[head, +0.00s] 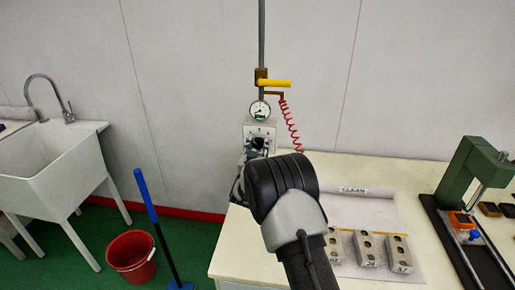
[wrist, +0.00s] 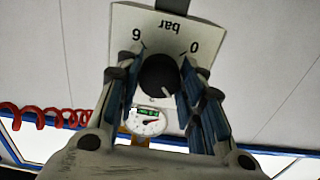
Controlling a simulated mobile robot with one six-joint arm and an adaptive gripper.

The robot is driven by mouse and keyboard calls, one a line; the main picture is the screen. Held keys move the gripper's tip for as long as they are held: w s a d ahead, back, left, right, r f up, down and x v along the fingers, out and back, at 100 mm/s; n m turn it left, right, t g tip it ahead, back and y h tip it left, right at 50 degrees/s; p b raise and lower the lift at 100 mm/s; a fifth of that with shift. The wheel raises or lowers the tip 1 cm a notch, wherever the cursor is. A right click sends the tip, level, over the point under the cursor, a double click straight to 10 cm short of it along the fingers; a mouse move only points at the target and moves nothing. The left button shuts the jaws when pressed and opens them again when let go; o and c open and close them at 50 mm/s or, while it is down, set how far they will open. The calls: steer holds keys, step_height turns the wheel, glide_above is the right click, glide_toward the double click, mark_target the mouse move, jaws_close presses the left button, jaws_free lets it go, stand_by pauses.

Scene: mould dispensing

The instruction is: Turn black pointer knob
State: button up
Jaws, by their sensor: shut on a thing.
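The black pointer knob (wrist: 158,74) sits on the face of a pale box (wrist: 150,20) marked "bar", "6" and "0", which shows upside down in the wrist view. My gripper (wrist: 163,66) has its blue-padded fingers on either side of the knob and is shut on it. A small pale mark shows on the knob's edge toward the gauge side. In the head view the knob (head: 259,143) is a dark spot on the box (head: 262,128), and my arm hides most of the gripper.
A round gauge (head: 260,110) sits just above the box, with a yellow-handled valve (head: 273,83) and a red coiled hose (head: 291,125) close by. Metal moulds (head: 368,250) and a green press (head: 468,165) stand on the table. A sink and red bucket (head: 131,256) are left.

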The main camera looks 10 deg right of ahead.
steer(key=m+b, duration=0.3)
steer(key=b, duration=0.1)
steer(key=shift+f+m, duration=0.1)
steer(key=shift+m, duration=0.3)
steer(key=shift+a+m, duration=0.1)
steer(key=shift+m, duration=2.2)
steer(key=o, duration=1.1)
steer(key=shift+c, duration=0.2)
steer(key=shift+s, duration=0.1)
